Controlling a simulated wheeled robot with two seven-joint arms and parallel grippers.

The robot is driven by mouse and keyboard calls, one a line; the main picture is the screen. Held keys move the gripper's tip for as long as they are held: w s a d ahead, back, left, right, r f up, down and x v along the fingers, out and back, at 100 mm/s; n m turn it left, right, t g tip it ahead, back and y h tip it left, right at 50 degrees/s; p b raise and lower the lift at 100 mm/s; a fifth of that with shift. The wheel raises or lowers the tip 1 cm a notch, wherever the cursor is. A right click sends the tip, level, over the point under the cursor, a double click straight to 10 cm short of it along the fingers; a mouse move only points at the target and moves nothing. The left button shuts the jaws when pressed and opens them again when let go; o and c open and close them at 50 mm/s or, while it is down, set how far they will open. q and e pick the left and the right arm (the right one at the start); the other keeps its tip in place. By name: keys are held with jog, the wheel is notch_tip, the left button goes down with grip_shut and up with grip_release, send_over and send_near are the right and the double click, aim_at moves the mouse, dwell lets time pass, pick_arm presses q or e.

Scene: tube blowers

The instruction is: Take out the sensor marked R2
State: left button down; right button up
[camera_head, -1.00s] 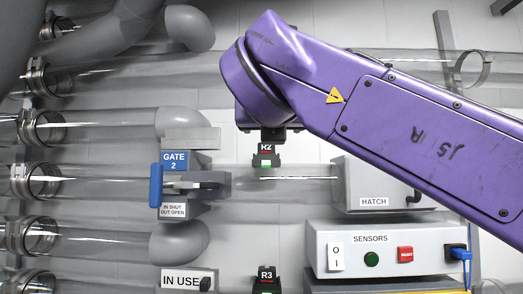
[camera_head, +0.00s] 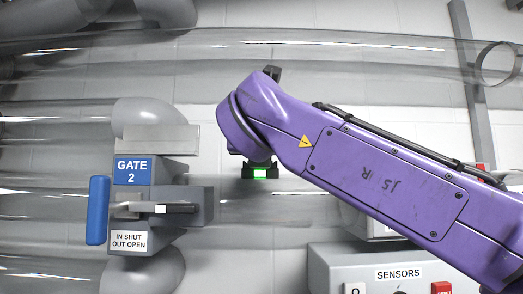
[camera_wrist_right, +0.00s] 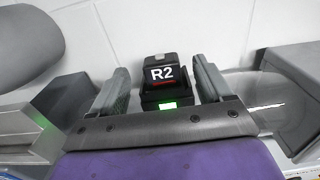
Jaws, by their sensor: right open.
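The R2 sensor (camera_wrist_right: 162,75) is a black block with a white "R2" label, a red line under it and a lit green light below. In the right wrist view it sits between the two grey fingers of my right gripper (camera_wrist_right: 159,65). The gripper is open, with a gap showing on each side of the sensor. In the head view my purple right arm covers most of the sensor; its black lower part with the green light (camera_head: 260,172) shows under the wrist, at the clear tube. My left gripper is in neither view.
The GATE 2 unit (camera_head: 150,205) with its blue handle stands left of the sensor. The SENSORS box (camera_head: 375,272) is at the lower right, partly behind my arm. A large clear tube (camera_head: 330,55) crosses above. Pale wall shows behind the sensor.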

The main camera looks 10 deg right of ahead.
jog(key=shift+w+d+r, duration=0.1)
jog(key=shift+w+r, duration=0.1)
jog(key=shift+w, duration=0.25)
jog(key=w+p, duration=0.2)
jog(key=w, duration=0.1)
jog(key=w+p, duration=0.1)
jog(key=w, duration=0.1)
jog(key=shift+w+d, duration=0.15)
jog(key=shift+d, duration=0.25)
jog(key=shift+w+d+f, duration=0.15)
jog(key=shift+w, duration=0.15)
jog(key=shift+s+d, duration=0.1)
jog(key=shift+s, duration=0.3)
jog(key=c, duration=1.1)
jog(key=shift+o, duration=0.2)
